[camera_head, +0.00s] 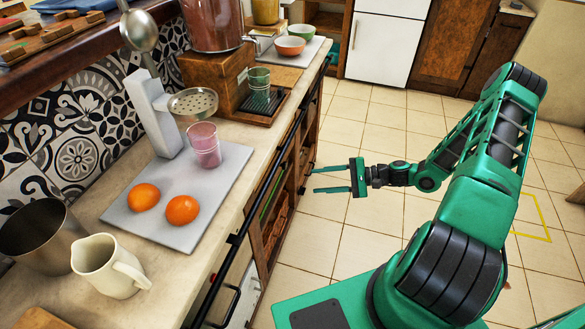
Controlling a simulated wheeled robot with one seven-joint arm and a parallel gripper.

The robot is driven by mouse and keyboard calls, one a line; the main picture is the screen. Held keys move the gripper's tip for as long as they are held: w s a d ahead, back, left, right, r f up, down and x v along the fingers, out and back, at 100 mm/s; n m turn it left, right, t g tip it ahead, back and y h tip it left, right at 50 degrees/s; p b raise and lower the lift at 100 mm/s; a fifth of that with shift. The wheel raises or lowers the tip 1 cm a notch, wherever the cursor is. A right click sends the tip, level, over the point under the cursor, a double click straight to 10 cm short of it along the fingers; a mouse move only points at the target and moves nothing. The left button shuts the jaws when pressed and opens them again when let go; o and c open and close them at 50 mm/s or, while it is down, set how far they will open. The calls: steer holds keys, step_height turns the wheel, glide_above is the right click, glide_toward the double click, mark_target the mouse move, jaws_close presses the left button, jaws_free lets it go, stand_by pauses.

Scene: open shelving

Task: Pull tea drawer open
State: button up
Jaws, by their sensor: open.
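My gripper (332,180) is open and empty. Its two green fingers point left toward the wooden cabinet front (271,222) under the counter, over the tiled floor and apart from the cabinet as far as I can see. Below the counter edge the front shows open wooden shelving and a dark rail (262,187). A black handle (231,306) shows on a pale front at the lower middle. I cannot tell which part is the tea drawer; the cabinet front is seen at a steep angle.
A cream jug (107,268) and metal pot (42,236) stand nearer. The tiled floor (345,125) beside the cabinet is clear.

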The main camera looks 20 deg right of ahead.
mark_target(286, 166)
steer(key=w+a+m+t, duration=0.1)
steer(key=w+a, duration=0.1)
steer(key=w, duration=0.1)
steer(key=w+a+m+t, duration=0.1)
steer(key=w+a+t, duration=0.1)
steer(key=w+a, duration=0.1)
steer(key=w+a+m+t, duration=0.1)
steer(key=w+a, duration=0.1)
steer(key=w, duration=0.1)
steer(key=shift+w+a+f+m+y, duration=0.2)
steer(key=shift+a+f+m+y, duration=0.1)
steer(key=shift+a+y, duration=0.1)
